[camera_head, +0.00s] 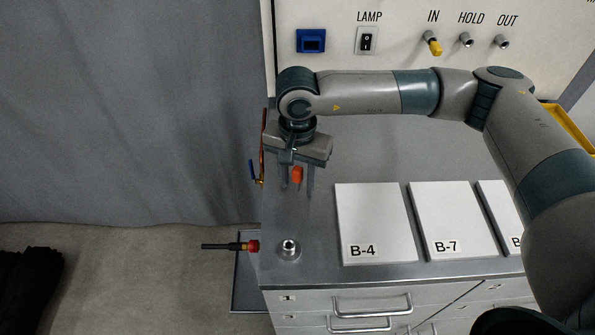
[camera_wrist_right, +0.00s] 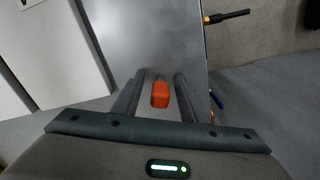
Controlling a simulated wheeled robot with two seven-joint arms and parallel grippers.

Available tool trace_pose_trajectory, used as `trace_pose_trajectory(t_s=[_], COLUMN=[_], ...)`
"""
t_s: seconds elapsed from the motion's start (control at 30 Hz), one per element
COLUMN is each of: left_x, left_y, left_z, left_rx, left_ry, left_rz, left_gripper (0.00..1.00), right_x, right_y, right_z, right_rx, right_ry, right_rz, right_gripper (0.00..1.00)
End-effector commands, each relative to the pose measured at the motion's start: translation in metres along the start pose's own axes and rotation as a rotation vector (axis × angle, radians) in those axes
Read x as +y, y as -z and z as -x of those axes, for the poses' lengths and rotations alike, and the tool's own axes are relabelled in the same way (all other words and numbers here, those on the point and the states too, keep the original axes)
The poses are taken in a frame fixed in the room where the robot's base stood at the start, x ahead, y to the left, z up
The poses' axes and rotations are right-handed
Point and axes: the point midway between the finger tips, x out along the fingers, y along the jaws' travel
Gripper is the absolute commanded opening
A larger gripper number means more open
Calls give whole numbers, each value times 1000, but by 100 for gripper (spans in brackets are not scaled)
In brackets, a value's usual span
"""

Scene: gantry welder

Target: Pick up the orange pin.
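The orange pin (camera_head: 297,174) stands upright at the left end of the grey metal worktop (camera_head: 355,150). In the right wrist view the orange pin (camera_wrist_right: 160,95) shows between the two fingers, with a gap on each side. My right gripper (camera_head: 297,189) points down over the worktop. Its fingers are open on either side of the pin and do not appear to touch it. The pin's lower end is hard to make out. My left gripper is not in either view.
White cards B-4 (camera_head: 372,215) and B-7 (camera_head: 450,215) lie right of the gripper. A metal fitting (camera_head: 288,248) stands near the front edge. A red-and-black connector (camera_head: 245,246) sticks out at the left edge. The panel (camera_head: 400,20) rises behind.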

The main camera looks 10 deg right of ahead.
Motion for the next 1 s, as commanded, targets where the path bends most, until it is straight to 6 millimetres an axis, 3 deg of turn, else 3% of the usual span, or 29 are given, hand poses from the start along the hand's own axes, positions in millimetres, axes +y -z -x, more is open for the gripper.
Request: trace_pose_trajectory(t_s=[0.37,0.4,0.57,1.0], left_x=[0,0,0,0], left_y=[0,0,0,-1], left_z=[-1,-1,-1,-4], left_rx=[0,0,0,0], left_ry=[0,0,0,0], left_rz=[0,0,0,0], left_gripper=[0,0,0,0], right_x=[0,0,0,0], right_y=[0,0,0,0], right_z=[0,0,0,3], right_rx=[0,0,0,0], right_ry=[0,0,0,0], right_rz=[0,0,0,0], right_gripper=[39,37,0,0])
